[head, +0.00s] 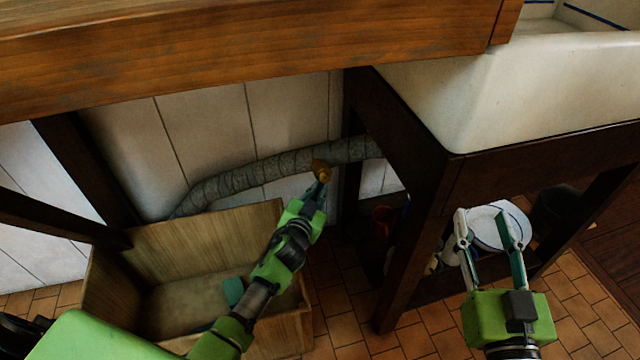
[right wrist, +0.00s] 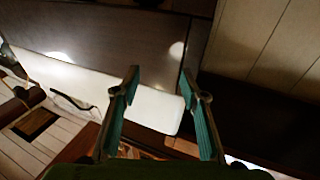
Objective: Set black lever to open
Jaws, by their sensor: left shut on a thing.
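A small brass-coloured valve fitting (head: 320,166) sits on the grey wrapped pipe (head: 275,169) along the white wall in the head view. My left gripper (head: 321,178) reaches up to this fitting, with its fingers shut right against it. The black lever cannot be made out apart from the fingers, which hide it; the grip is at its place on the fitting. My right gripper (head: 490,226) is open and empty in front of the dark sink frame; its spread fingers (right wrist: 160,85) also show in the right wrist view.
A wooden crate (head: 190,225) stands below the pipe, with a teal item (head: 233,291) in it. A dark post (head: 415,240) and the white sink (head: 540,95) are to the right. A wooden counter (head: 240,50) overhangs the top. A white round vessel (head: 497,226) is behind my right gripper.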

